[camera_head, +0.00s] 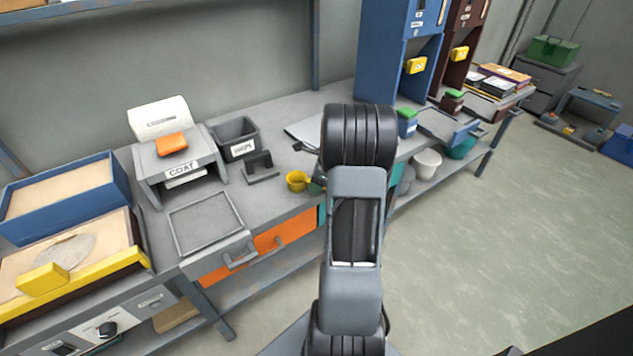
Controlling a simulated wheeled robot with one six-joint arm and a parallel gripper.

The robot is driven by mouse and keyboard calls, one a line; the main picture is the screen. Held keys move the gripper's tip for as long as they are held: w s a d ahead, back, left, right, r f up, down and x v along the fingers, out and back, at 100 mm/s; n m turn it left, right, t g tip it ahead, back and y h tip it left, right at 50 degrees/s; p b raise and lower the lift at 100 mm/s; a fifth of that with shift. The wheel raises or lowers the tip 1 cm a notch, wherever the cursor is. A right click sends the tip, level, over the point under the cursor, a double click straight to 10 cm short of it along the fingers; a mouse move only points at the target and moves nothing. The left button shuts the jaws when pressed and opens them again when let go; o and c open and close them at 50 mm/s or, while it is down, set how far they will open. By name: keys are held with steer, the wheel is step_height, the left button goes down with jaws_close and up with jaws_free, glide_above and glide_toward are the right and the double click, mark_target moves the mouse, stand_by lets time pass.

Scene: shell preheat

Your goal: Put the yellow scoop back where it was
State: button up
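A small yellow cup-shaped thing (297,180), which looks like the yellow scoop, is at the front edge of the grey bench, just left of my arm. Its right side meets a small dark greenish shape that I cannot identify, and any handle is hidden. I cannot tell whether it rests on the bench or is held. My arm stands upright in the middle of the view and hides my gripper, so its fingers do not show.
On the bench (282,106) are a dark bin (235,139), a dark bracket (262,168), a COAT stand (180,158) and a grey tray (207,224). A sand-filled box with a yellow block (43,279) is at left. Blue (379,60) and brown dispensers stand behind.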

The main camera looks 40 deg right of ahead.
steer(key=p+v, duration=0.2)
steer(key=v, duration=1)
steer(key=s+a+r+n+g+h, duration=0.1)
steer(key=a+r+n, duration=0.1)
steer(key=a+n, duration=0.65)
steer(key=a+r+n, duration=0.2)
steer(key=a+n, duration=0.4)
steer(key=a, duration=0.5)
steer(key=s+a+f+n+h, duration=0.1)
steer(key=s+a+n, duration=0.7)
steer(key=n, duration=0.6)
steer(key=shift+s+a+f+h, duration=0.15)
steer(key=shift+a+f+h, duration=0.25)
steer(key=shift+a, duration=0.85)
steer(key=shift+r, duration=0.1)
step_height(320, 180, up, 10)
steer(key=t+p, duration=0.1)
steer(key=p, duration=0.8)
steer(key=shift+s+r, duration=0.15)
